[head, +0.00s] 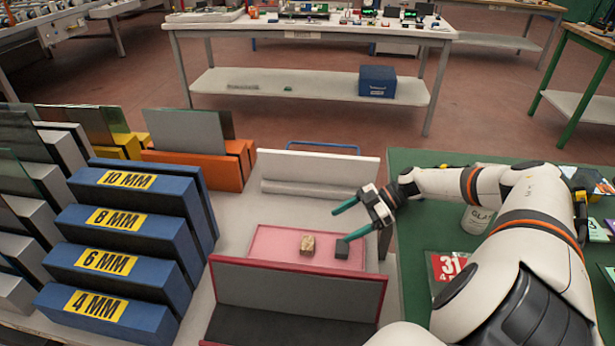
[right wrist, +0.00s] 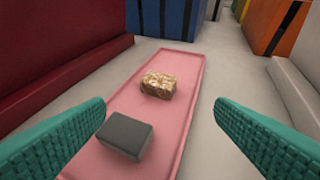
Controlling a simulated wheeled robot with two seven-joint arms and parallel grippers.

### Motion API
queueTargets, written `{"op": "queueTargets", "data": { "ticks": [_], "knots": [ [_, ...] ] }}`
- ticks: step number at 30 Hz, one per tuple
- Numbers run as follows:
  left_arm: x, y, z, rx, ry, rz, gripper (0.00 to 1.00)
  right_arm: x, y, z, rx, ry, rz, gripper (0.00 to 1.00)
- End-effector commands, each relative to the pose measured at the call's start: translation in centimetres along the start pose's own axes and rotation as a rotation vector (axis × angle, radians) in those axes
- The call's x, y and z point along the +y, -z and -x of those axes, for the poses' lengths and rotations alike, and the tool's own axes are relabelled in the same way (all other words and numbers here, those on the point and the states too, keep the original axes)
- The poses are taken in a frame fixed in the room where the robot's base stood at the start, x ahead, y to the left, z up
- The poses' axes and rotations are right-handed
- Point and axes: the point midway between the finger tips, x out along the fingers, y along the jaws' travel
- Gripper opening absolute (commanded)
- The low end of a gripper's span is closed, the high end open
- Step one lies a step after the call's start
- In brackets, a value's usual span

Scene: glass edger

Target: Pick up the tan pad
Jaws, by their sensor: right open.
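The tan pad (head: 308,245) is a small, mottled brown block lying on a pink tray (head: 268,243). It also shows in the right wrist view (right wrist: 159,85), near the middle of the tray. A dark grey block (head: 342,249) lies on the same tray, to the right of the tan pad in the head view. My right gripper (head: 341,225) has teal fingers, is open and empty, and is above the right end of the tray. In the right wrist view its fingers (right wrist: 160,130) are spread wide, with the tan pad ahead of them. My left gripper is out of view.
A dark red-edged rack (head: 297,290) stands in front of the tray and a white rack (head: 320,172) behind it. Blue stepped racks (head: 130,225) stand to the left. A green mat (head: 415,250) with a white container (head: 478,218) lies to the right.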

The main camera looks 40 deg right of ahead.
Motion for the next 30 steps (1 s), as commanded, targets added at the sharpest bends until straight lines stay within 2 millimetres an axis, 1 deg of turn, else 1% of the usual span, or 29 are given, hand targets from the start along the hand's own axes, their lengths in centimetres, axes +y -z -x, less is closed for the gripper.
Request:
{"op": "queueTargets", "data": {
  "ticks": [1, 6, 9, 14, 20, 22, 26, 30],
  "knots": [
    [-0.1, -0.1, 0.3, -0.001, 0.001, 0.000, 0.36, 0.0, -0.3, -0.9, -0.005, -0.002, 0.001, 0.78],
    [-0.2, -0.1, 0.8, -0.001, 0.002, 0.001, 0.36, 0.1, -0.4, -4.0, -0.005, -0.003, 0.002, 0.78],
    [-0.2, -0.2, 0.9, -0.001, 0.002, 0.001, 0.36, 0.0, -0.3, -5.2, -0.003, -0.002, 0.000, 0.78],
    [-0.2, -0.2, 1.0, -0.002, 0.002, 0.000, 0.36, 0.0, -0.4, -6.1, -0.001, 0.000, 0.001, 0.78],
    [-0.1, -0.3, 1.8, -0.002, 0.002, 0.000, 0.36, 0.2, -1.1, -9.0, -0.004, -0.002, 0.002, 0.78],
    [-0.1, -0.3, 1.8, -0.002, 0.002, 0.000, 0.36, 0.2, -0.9, -10.0, -0.003, -0.001, 0.001, 0.78],
    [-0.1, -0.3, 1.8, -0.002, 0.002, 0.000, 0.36, 0.2, -0.8, -10.9, 0.000, -0.001, 0.001, 0.78],
    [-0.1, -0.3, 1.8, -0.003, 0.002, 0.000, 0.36, 0.2, -0.7, -11.0, 0.001, -0.001, 0.001, 0.78]
  ]
}}
